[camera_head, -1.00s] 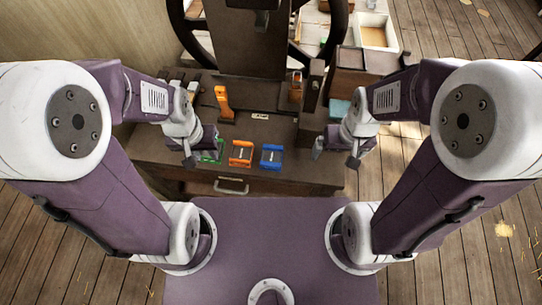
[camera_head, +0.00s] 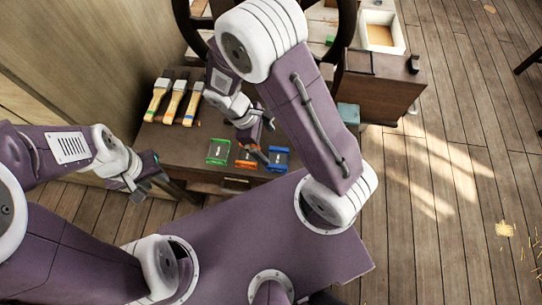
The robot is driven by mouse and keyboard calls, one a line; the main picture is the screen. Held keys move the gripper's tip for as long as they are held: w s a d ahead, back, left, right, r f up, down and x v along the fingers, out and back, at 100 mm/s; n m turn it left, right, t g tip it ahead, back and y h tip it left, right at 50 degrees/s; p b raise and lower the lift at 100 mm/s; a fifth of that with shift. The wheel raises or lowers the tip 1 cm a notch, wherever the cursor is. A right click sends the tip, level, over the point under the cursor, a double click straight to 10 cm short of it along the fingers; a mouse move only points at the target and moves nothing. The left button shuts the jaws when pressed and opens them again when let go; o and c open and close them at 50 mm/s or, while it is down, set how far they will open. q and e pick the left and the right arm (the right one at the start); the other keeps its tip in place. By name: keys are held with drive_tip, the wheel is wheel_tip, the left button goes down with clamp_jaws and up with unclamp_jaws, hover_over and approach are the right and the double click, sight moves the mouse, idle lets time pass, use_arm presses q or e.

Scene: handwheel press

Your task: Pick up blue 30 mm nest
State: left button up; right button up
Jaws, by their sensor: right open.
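The blue nest (camera_head: 279,158) lies on the dark bench top near its front edge, the rightmost of three coloured nests. Its left side is close to my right gripper, and my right arm passes just right of it. My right gripper (camera_head: 263,139) is open, above the bench behind the orange nest and just left of the blue one. It looks empty, and I cannot tell whether a finger touches a nest. My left gripper (camera_head: 168,181) is off the bench's front left, apart from the nests; its jaw opening is unclear.
The orange nest (camera_head: 246,163), partly covered by my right gripper, and the green nest (camera_head: 217,151) lie left of the blue one. Three brushes (camera_head: 175,100) lie at the back left.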

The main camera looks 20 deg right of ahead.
sight(279, 159)
drive_tip(key=x, duration=0.3)
drive_tip(key=shift+s+d+f, duration=0.1)
drive_tip(key=shift+d+f, duration=0.05)
drive_tip(key=shift+f, duration=0.3)
drive_tip(key=b+x, duration=0.1)
drive_tip(key=x, duration=0.4)
drive_tip(key=shift+s+f, duration=0.1)
drive_tip(key=shift+f, duration=0.05)
drive_tip(key=c, duration=2)
